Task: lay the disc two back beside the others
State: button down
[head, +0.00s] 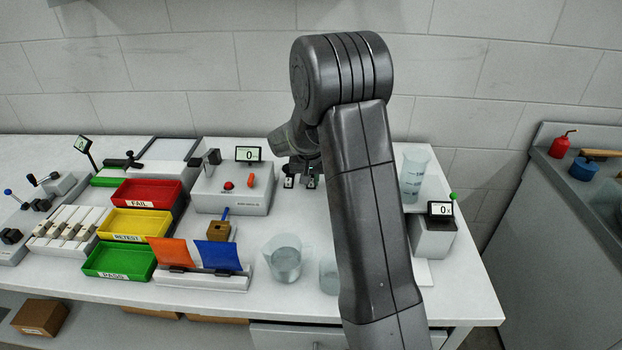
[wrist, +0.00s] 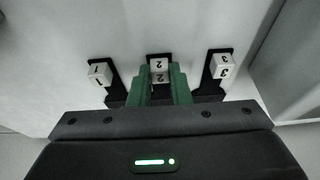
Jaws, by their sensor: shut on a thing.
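In the wrist view, the green fingers of my gripper (wrist: 160,90) are shut on the piece marked 2 (wrist: 159,65), which has a white numbered block and a black back plate. A piece marked 1 (wrist: 100,73) stands to its left and a piece marked 3 (wrist: 222,66) to its right, each with a black plate. Piece two sits between them, roughly in line; whether it rests on anything is hidden by my gripper. No round disc shape shows. In the head view, my gripper (head: 300,172) is at the back of the bench, partly hidden by my arm, near small white-faced pieces.
A grey tester box (head: 231,202) with a red button stands left of my gripper. Red (head: 145,192), yellow (head: 135,222) and green (head: 120,260) trays lie further left. A clear beaker (head: 283,262) stands in front; another (head: 412,175) stands right of my arm.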

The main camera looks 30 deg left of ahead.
dwell(0.4)
jog(key=c, duration=1.3)
grip_release()
jog(key=shift+o, duration=0.2)
jog(key=shift+r, duration=0.15)
jog(key=p+v, duration=0.6)
jog(key=v, duration=0.7)
jog(key=shift+r, duration=0.25)
jog(key=shift+f, duration=0.1)
jog(key=b+x, duration=0.6)
jog(key=x, duration=0.7)
jog(key=shift+f, duration=0.3)
jog(key=shift+r, duration=0.25)
